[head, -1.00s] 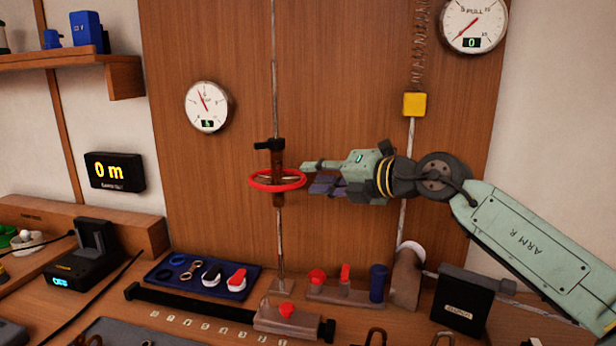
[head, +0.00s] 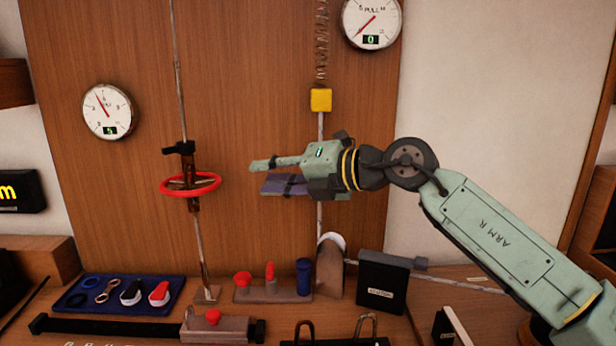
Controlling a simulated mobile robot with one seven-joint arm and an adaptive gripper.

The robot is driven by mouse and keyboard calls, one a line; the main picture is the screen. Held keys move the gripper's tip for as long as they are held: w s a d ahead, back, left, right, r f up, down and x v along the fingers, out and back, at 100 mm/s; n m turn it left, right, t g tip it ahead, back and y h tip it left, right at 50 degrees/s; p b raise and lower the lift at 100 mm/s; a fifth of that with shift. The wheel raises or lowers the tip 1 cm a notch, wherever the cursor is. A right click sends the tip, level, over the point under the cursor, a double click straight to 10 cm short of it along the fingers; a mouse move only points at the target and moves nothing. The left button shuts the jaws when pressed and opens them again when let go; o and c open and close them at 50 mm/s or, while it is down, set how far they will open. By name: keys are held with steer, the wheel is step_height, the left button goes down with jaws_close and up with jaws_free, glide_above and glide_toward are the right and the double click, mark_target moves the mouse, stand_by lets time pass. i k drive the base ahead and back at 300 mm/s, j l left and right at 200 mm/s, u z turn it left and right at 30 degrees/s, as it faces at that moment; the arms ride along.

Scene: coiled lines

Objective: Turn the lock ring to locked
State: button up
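A red ring with spokes (head: 191,185), the only lock-ring-like part I make out, sits around a thin upright rod (head: 180,75) in front of the wooden panel. A black clamp-like piece (head: 178,148) is on the rod just above it. I cannot read a locked or unlocked mark. My gripper (head: 257,177) points left at about the ring's height, to the right of it, with a visible gap between. Its pale green upper finger and dark lower finger are apart, with nothing seen between them.
A yellow block (head: 321,100) hangs on a spring and line behind my gripper. Dials (head: 108,112) are on the panel. Below are a blue tray (head: 73,300) of small parts, a base with red knobs (head: 272,292) and a black box (head: 382,281). The panel between ring and gripper is clear.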

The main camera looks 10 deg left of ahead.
mark_target(181, 148)
steer(key=k, duration=1)
